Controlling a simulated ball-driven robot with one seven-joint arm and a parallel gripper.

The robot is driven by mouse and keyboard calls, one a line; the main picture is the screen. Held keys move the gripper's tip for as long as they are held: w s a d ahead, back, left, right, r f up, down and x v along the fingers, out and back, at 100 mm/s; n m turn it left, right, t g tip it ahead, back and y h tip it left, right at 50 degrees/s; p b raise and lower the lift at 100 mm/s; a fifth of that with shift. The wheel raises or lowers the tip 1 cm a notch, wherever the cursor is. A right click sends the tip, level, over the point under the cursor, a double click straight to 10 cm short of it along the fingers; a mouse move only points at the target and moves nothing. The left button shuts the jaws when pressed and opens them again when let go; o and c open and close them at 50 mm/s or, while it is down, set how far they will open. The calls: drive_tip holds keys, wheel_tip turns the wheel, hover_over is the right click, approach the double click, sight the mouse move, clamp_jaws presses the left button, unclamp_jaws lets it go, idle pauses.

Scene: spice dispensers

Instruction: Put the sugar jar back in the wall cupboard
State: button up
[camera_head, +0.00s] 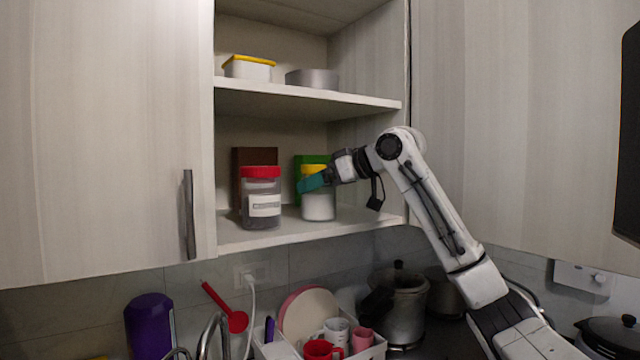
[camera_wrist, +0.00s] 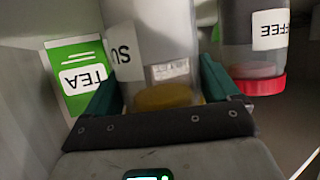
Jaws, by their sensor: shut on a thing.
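The sugar jar (camera_head: 318,206) is a clear jar with white contents and a yellow lid, upright in the open wall cupboard (camera_head: 300,238), at its lower shelf. In the wrist view the jar (camera_wrist: 160,40) appears upside down, with part of a label reading "SU". My gripper (camera_head: 314,182) has teal fingers shut on the jar near its lid. The wrist view shows the gripper's fingers (camera_wrist: 162,88) on both sides of the jar. I cannot tell whether the jar's base touches the shelf.
A red-lidded coffee jar (camera_head: 262,200) stands left of the sugar jar. A brown box (camera_head: 240,160) and a green tea box (camera_wrist: 78,75) stand behind. The upper shelf holds a yellow-lidded tub (camera_head: 249,68) and a round tin (camera_head: 312,78). A dish rack (camera_head: 372,350) is below.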

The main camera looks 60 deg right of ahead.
drive_tip(key=o, duration=1.5)
drive_tip(key=shift+f, duration=0.1)
drive_tip(key=shift+r, duration=0.2)
drive_tip(key=b+v, duration=0.2)
drive_tip(key=v, duration=1)
